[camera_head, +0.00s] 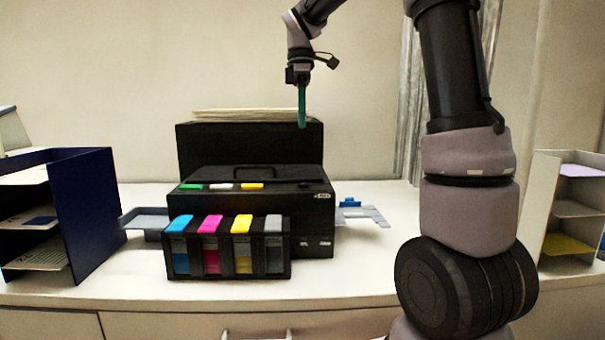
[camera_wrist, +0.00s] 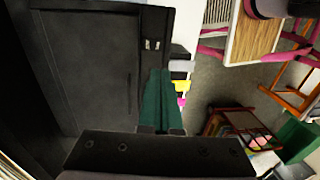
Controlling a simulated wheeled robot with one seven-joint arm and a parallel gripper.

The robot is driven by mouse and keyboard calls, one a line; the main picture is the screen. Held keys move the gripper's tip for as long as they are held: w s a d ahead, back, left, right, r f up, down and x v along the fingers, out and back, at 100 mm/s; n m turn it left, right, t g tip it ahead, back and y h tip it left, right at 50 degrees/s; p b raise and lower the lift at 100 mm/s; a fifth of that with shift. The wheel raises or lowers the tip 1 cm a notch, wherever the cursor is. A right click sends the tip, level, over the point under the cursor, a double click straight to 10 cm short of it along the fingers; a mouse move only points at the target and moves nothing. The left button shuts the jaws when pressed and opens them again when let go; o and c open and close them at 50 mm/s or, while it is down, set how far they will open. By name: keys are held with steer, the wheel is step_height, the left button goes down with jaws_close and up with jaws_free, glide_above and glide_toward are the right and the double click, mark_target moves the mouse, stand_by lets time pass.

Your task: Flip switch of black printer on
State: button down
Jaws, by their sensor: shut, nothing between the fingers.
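The black printer (camera_head: 255,181) stands on the white table, with a raised part at its back and a row of ink tanks (camera_head: 245,263) at its front. A small pale mark (camera_head: 322,195) shows at its front right; in the wrist view two small pale marks (camera_wrist: 151,44) show on the printer (camera_wrist: 85,75). I cannot tell which is the switch or how it is set. My gripper (camera_head: 302,124) has green fingers, shut and empty, pointing down above the printer, apparently apart from it. Its fingers (camera_wrist: 158,78) show over the printer's edge in the wrist view.
A dark blue shelf organizer (camera_head: 90,205) stands left, and a pale organizer (camera_head: 540,190) stands right. Small trays (camera_head: 365,215) stick out beside the printer. The white tabletop (camera_head: 125,275) has free room in front. Chairs (camera_wrist: 255,45) appear beyond in the wrist view.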

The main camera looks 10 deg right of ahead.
mark_target(303, 185)
steer(key=f, duration=0.4)
steer(key=s+f, duration=0.1)
steer(key=f, duration=0.4)
steer(key=s+f, duration=0.1)
steer(key=f, duration=0.4)
steer(key=shift+a, duration=0.15)
steer(key=shift+s+f, duration=0.1)
steer(key=shift+f, duration=0.05)
steer(key=shift+w+r, duration=0.25)
steer(key=shift+w, duration=0.55)
steer(key=shift+r, duration=0.1)
step_height(303, 185, up, 10)
steer(key=w, duration=0.1)
steer(key=shift+w+d+r, duration=0.25)
steer(key=shift+d, duration=0.05)
